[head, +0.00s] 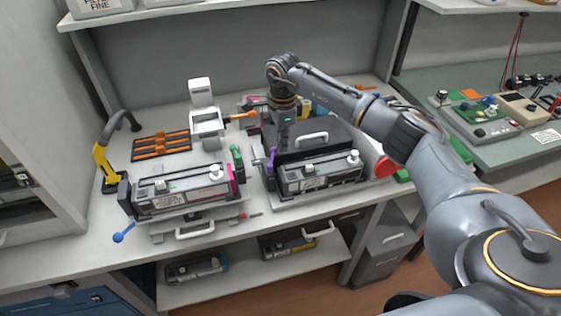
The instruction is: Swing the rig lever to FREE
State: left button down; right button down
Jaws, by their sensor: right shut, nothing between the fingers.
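A lever with a blue ball knob (118,238) sticks out at the front left of the rig (200,222), below the left toner cartridge (185,192). Any FREE marking is too small to read. My right gripper (274,158) points down with its fingers shut and empty. It is at the left end of the right toner cartridge (322,175), close to a purple part (270,160); I cannot tell whether they touch. The gripper is well to the right of the blue knob. My left gripper is not in view.
A white device with an orange handle (243,115) stands behind, beside a dark tray with orange strips (161,145). A yellow-and-black hose tool (103,165) stands at the left. A shelf (245,276) below holds more cartridges.

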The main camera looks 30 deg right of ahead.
jog(key=shift+w, duration=0.1)
jog(key=shift+w+a+b, duration=0.3)
jog(key=shift+w, duration=0.1)
jog(key=shift+w+a, duration=0.1)
dwell(0.3)
jog(key=shift+w+a, duration=0.1)
jog(key=shift+r+p, duration=2.05)
jog(key=shift+r, duration=1.45)
jog(key=shift+f, duration=0.1)
